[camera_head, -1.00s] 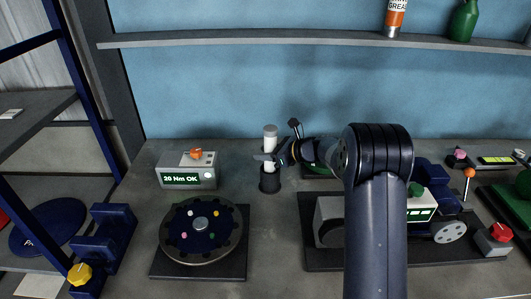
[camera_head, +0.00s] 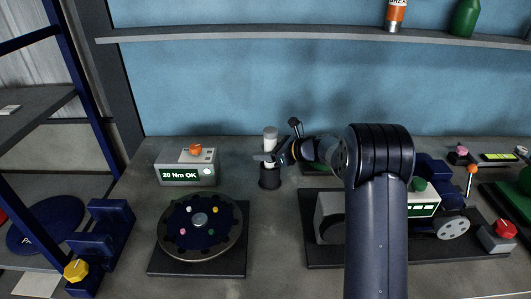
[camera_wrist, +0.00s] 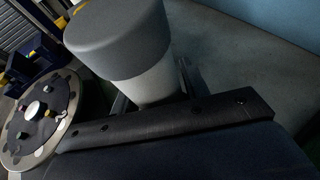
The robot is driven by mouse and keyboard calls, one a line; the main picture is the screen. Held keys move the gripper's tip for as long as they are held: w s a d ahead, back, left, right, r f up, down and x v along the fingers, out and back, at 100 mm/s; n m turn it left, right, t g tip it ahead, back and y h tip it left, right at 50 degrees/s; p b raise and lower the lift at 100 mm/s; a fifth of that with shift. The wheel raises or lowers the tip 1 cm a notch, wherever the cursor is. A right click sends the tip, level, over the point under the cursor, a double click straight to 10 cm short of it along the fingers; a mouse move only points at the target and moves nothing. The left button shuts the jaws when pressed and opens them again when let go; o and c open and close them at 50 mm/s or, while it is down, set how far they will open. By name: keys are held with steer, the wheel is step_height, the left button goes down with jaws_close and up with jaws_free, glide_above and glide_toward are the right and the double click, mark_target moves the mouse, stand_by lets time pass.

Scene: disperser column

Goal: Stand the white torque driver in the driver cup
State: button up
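The white torque driver (camera_head: 270,146) stands upright with its grey cap on top. My gripper (camera_head: 269,157) reaches in from the right and is shut on the driver's body below the cap. In the wrist view the driver's grey cap and white body (camera_wrist: 155,82) fill the upper middle, between the fingers, whose tips are mostly hidden. The dark driver cup (camera_head: 269,180) is directly below the driver. A short white part shows between gripper and cup; the lower end seems to be at or inside the cup's mouth, and its depth is hidden.
A grey box reading "20 Nm OK" (camera_head: 187,174) stands left of the cup. A round dark disc (camera_head: 200,246) on a plate lies front left. A machine on a dark base (camera_head: 325,255) is right, partly behind my arm. A shelf (camera_head: 250,38) runs above.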

steer(key=o, duration=0.3)
steer(key=shift+f, duration=0.1)
steer(key=shift+f, duration=0.15)
steer(key=b+v, duration=0.2)
steer(key=v, duration=0.9)
steer(key=shift+w+b, duration=0.1)
steer(key=shift+b, duration=0.2)
steer(key=shift+a, duration=0.15)
steer(key=p+x, duration=0.2)
steer(key=x, duration=0.7)
steer(key=shift+w+a+p, duration=0.1)
steer(key=shift+a+p, duration=0.15)
steer(key=shift+p, duration=0.05)
steer(key=shift+w+a+r+p, duration=0.35)
steer(key=shift+a+r+p, duration=0.1)
steer(key=shift+p, duration=0.35)
steer(key=shift+s+r+p, duration=0.1)
steer(key=shift+r+p, duration=0.4)
steer(key=shift+p, duration=0.15)
